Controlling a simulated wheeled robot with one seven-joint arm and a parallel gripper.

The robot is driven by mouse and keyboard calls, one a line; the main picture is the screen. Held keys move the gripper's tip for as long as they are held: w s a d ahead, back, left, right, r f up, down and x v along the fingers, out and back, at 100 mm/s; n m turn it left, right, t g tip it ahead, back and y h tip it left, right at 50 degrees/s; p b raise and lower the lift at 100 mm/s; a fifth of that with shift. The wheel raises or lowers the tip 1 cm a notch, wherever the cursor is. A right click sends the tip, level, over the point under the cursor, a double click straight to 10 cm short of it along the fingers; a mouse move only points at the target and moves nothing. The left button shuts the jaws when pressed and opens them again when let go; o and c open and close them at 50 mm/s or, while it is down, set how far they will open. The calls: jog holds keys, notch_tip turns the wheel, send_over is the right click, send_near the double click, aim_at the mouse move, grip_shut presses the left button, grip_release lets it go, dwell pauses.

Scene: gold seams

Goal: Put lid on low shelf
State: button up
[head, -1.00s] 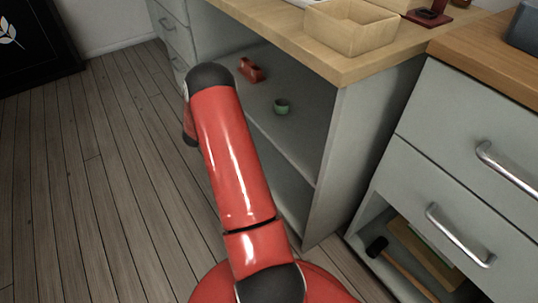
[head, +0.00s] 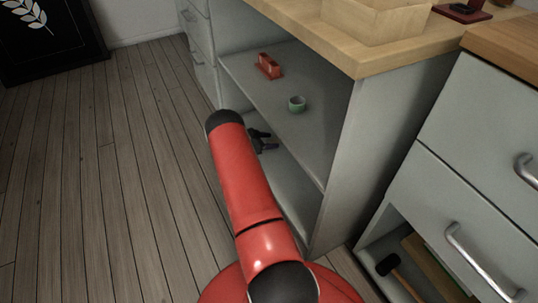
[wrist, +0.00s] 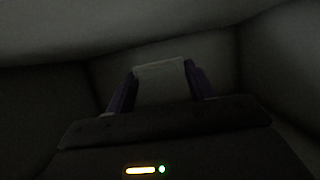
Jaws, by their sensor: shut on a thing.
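In the wrist view, my gripper (wrist: 160,85) is shut on a pale, flat-edged thing, which I take to be the lid (wrist: 160,69); it is dim and only partly seen. In the head view, my gripper (head: 264,141) shows as a small dark shape beyond the red arm, at the opening of the cabinet's lower compartment. The lid cannot be made out there. The low shelf (head: 290,192) is the grey surface under the middle shelf. The wrist view shows dark walls and a surface close around the gripper; whether the lid touches any cannot be told.
A wooden box (head: 372,22) stands on the counter. A drawer unit (head: 470,170) is at the right.

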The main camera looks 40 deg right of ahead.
aim_at(269, 156)
notch_tip(269, 156, down, 8)
jog(key=shift+r+b, duration=0.25)
jog(key=shift+b, duration=0.3)
jog(key=o, duration=0.9)
